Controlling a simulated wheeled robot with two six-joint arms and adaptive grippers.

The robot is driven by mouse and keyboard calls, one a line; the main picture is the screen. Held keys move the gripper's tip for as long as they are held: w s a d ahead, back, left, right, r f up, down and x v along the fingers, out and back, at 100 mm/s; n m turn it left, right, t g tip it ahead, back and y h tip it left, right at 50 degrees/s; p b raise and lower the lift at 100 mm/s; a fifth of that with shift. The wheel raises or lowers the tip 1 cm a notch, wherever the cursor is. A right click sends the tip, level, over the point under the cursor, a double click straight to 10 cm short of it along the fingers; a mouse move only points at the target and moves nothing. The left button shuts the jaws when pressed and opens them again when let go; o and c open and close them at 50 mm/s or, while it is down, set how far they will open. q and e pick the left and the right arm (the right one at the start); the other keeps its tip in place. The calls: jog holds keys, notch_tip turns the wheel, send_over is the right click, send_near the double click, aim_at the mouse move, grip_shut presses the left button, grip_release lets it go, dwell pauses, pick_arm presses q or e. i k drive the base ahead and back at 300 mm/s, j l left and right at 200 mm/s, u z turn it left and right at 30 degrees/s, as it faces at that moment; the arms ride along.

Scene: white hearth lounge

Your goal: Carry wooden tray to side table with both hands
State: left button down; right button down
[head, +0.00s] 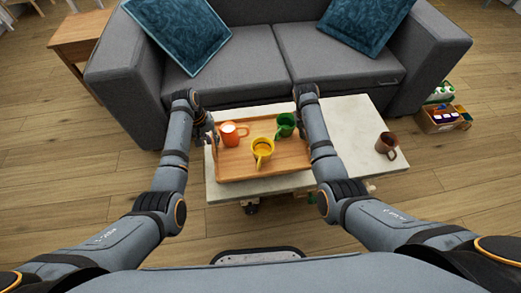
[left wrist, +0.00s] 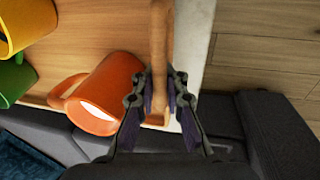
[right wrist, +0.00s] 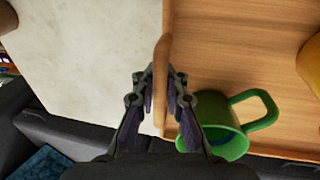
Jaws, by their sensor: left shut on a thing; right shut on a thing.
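The wooden tray (head: 247,174) is on or just above the pale low table, in front of the sofa. It carries an orange mug (head: 229,135), a yellow mug (head: 263,149) and a green mug (head: 285,125). My left gripper (left wrist: 160,92) is shut on the tray's left side wall, close beside the orange mug (left wrist: 110,92). My right gripper (right wrist: 160,90) is shut on the tray's right side wall (right wrist: 160,75), close beside the green mug (right wrist: 210,130). Whether the tray touches the tabletop I cannot tell. A wooden side table (head: 78,40) stands left of the sofa.
The pale table (head: 350,125) bears a brown mug (head: 387,143) at its right end. The grey sofa (head: 260,50) with blue cushions stands close behind. A box of items (head: 440,118) is on the floor at right. Open wooden floor (head: 70,150) lies to the left.

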aim_at(88, 24)
jog(key=u, duration=1.65)
jog(key=i+u, duration=0.25)
jog(key=i+j+u, duration=0.1)
jog(key=u, duration=0.15)
jog(key=i, duration=5.4)
jog(key=i+j+z, duration=0.2)
jog(key=i, duration=0.55)
jog(key=l+z, duration=0.1)
jog(key=z, duration=1.55)
